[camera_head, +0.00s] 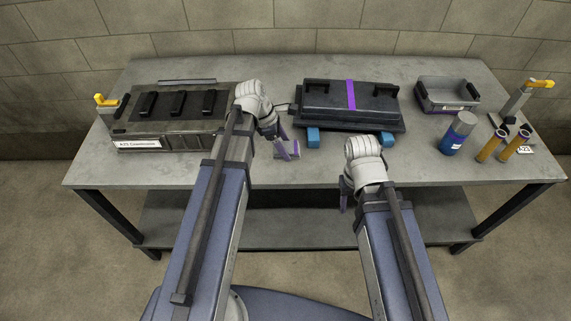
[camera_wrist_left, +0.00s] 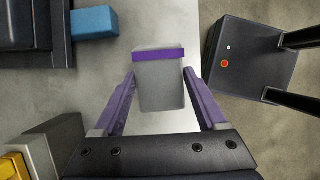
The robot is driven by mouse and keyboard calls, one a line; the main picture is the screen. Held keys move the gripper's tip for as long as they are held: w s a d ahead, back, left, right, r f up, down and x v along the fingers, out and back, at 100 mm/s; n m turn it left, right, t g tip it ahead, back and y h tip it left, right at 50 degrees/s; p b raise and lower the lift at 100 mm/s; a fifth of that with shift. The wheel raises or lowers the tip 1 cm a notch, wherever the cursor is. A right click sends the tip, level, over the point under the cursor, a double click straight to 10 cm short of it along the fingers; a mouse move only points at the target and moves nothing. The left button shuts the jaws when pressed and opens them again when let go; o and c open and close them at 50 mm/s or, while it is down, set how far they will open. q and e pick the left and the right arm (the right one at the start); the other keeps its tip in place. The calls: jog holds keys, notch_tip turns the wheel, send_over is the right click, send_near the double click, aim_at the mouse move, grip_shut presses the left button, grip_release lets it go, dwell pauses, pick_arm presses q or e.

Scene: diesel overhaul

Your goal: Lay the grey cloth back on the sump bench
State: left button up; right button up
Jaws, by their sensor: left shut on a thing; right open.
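The grey cloth (camera_head: 293,150) has a purple band and is near the front edge of the bench (camera_head: 232,172), left of the black sump. It also shows in the left wrist view (camera_wrist_left: 160,88), between my fingers. My left gripper (camera_head: 287,146) is shut on the cloth; its purple fingers (camera_wrist_left: 160,100) lie along both sides. The cloth is at or just above the bench top; I cannot tell whether it touches. My right gripper (camera_head: 346,196) is open and empty, in front of the bench's front edge; its fingers are partly hidden by its wrist.
The black sump (camera_head: 322,103) with a purple strap rests on blue blocks (camera_head: 312,137). A dark crankcase (camera_head: 155,125) stands left. At the right are a grey bin (camera_head: 435,98), a spray can (camera_head: 457,133), brass tubes (camera_head: 490,146) and a yellow-topped stand (camera_head: 518,100). Bare bench lies at front right.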

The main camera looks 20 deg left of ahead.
aim_at(289, 165)
pick_arm(q)
jog(key=shift+f+b, duration=2.6)
jog(key=shift+f, duration=0.65)
jog(key=shift+r, duration=0.15)
jog(key=o, duration=1.1)
